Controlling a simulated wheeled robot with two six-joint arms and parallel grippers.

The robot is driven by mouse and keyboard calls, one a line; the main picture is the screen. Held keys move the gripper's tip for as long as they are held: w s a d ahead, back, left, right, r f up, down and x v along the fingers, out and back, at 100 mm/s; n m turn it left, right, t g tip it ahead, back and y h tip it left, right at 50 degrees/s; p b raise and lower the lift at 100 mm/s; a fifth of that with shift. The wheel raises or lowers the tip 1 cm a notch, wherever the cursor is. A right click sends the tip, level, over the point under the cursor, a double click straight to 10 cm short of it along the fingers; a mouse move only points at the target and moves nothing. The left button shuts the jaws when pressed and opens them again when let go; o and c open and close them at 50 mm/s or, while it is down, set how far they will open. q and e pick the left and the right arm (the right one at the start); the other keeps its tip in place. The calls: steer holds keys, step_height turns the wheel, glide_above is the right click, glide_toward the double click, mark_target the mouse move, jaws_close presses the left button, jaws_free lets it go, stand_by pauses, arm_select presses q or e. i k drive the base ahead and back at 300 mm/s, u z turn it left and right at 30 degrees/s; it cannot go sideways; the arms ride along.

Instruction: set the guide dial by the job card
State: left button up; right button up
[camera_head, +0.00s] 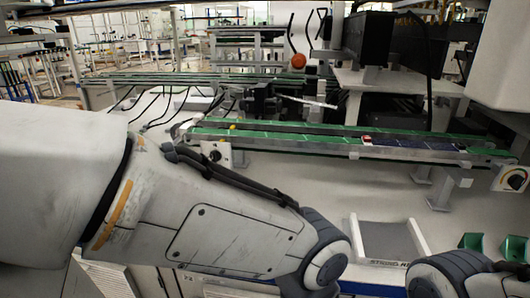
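A dial (514,180) with a dark knob and a coloured arc sits on a white plate at the far right, under the end of the green conveyor. A second white plate with a dark round knob (215,155) is at the conveyor's left end. I cannot tell which is the guide dial, and the pointer settings are too small to read. I cannot make out a job card. My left arm crosses the lower left and my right arm shows at the bottom right. Neither gripper is in view.
The green conveyor (290,138) runs across the middle, with a dark blue panel (415,143) on its right part. A pale tray (385,238) with partly hidden lettering lies below. Green bins (473,242) stand at lower right. An orange ball (298,61) is behind.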

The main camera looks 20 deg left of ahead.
mark_target(215, 156)
steer(key=z, duration=2.55)
steer(key=k, duration=1.55)
steer(key=u, duration=2.45)
